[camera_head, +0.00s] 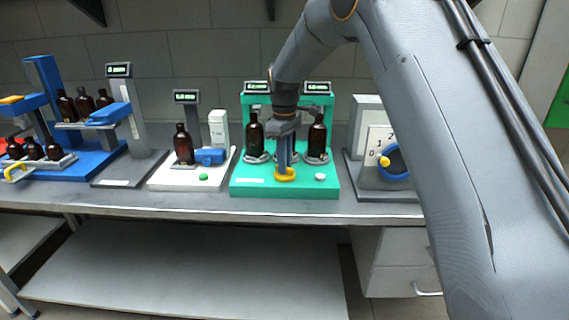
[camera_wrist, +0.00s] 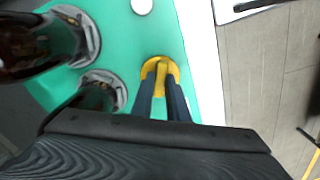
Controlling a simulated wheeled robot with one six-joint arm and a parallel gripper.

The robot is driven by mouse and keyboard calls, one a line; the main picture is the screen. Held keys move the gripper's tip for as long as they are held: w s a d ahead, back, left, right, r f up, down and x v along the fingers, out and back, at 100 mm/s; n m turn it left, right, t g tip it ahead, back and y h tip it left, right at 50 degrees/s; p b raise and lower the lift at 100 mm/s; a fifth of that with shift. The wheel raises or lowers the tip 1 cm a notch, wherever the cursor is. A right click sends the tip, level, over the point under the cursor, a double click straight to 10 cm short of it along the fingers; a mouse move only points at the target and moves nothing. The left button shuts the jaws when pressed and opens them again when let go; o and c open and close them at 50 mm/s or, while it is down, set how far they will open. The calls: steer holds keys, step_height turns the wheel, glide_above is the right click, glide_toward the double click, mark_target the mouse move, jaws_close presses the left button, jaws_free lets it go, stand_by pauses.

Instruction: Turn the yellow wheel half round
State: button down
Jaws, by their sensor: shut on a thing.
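The yellow wheel (camera_head: 285,175) lies flat on the front of the green station (camera_head: 262,190), between two amber bottles. My gripper (camera_head: 285,166) points down onto it from above. In the wrist view the yellow wheel (camera_wrist: 160,72) shows a raised bar across its middle, and the two dark fingers of my gripper (camera_wrist: 160,82) are shut on that bar. The left amber bottle (camera_head: 254,135) and the right amber bottle (camera_head: 317,137) stand upright on grey round holders just behind the wheel. Part of the wheel is hidden by my fingers.
A white button (camera_head: 320,177) sits right of the wheel on the green base. A white station (camera_head: 160,183) with a green button stands to the left. A grey panel with a blue ring dial (camera_head: 393,162) stands to the right. The bench's front edge (camera_head: 200,209) is close.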

steer(key=n, duration=0.5)
steer(key=shift+r, duration=0.1)
stand_by(0.5)
steer(key=c, duration=1.7)
jaws_free()
steer(key=shift+r+b, duration=1.1)
steer(key=shift+r, duration=2.75)
steer(key=s+d+f+m, duration=0.4)
steer(key=s+d+m, duration=0.1)
steer(key=s, duration=0.6)
steer(key=s+d+f+m, duration=0.5)
steer(key=s+d, duration=0.3)
steer(key=s, duration=0.3)
steer(key=s+d+f+m, duration=0.5)
steer(key=s+d+m, duration=0.2)
steer(key=s, duration=0.4)
steer(key=shift+s+f+t, duration=0.1)
steer(key=shift+s+t, duration=0.1)
steer(key=shift+t, duration=0.1)
